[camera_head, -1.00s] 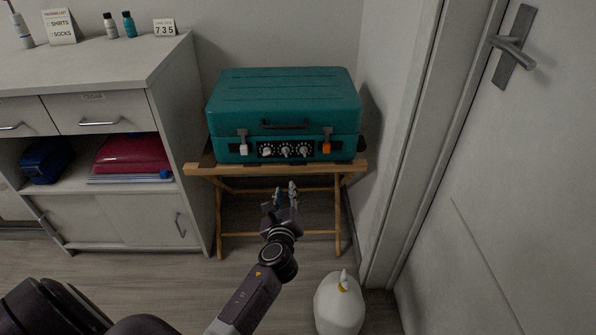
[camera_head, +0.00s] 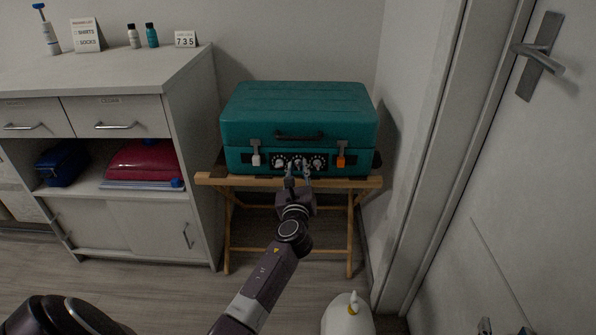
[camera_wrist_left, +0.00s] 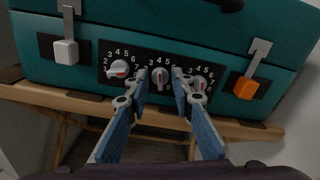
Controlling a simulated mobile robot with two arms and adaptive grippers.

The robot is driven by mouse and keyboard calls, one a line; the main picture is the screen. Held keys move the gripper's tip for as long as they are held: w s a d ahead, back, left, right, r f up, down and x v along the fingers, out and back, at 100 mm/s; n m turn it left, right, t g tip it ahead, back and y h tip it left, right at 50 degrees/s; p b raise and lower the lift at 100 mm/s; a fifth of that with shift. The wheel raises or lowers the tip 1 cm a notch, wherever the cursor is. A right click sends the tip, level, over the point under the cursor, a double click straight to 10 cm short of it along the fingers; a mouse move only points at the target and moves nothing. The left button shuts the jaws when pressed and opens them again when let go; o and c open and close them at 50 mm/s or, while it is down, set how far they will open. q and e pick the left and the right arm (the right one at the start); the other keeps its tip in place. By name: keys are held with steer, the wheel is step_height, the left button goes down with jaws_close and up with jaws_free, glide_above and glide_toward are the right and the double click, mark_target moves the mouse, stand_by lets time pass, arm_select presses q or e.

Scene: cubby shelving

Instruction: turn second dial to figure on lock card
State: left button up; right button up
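The teal suitcase (camera_head: 300,105) lies shut on a wooden folding stand. Its front panel has three white dials; the second dial (camera_wrist_left: 160,76) is the middle one, between the left dial (camera_wrist_left: 118,69) and the right dial (camera_wrist_left: 199,83). The lock card (camera_head: 186,39) on the cabinet reads 735. My left gripper (camera_head: 298,168) is at the panel, its fingers (camera_wrist_left: 159,73) apart on either side of the second dial. I cannot tell whether they touch it or which figure it points to. My right gripper (camera_head: 505,327) shows only its separated fingertips at the bottom edge.
A white latch (camera_wrist_left: 66,51) and an orange latch (camera_wrist_left: 245,88) flank the dials. The wooden stand (camera_head: 330,181) juts out below the suitcase. A grey cabinet (camera_head: 190,110) is at left, a door (camera_head: 500,170) at right, and a white rounded object (camera_head: 347,315) on the floor.

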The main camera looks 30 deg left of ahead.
arm_select(q)
steer(key=shift+w+a, duration=0.1)
steer(key=shift+w, duration=0.05)
arm_select(e)
steer(key=shift+w+r, duration=0.1)
steer(key=shift+r, duration=0.15)
arm_select(q)
jaws_close()
steer(key=shift+n, duration=0.3)
steer(key=shift+n, duration=0.5)
steer(key=shift+f+n+b, duration=0.1)
steer(key=shift+n+b, duration=0.2)
steer(key=shift+n, duration=0.4)
steer(key=shift+n+b, duration=0.3)
steer(key=shift+n, duration=1.3)
arm_select(e)
step_height(320, 180, up, 6)
steer(key=a+t+y, duration=0.1)
steer(key=t, duration=0.2)
steer(key=shift+w+r+t, duration=0.2)
steer(key=shift+w+t, duration=0.1)
steer(key=shift+w, duration=0.1)
steer(key=shift+a, duration=0.1)
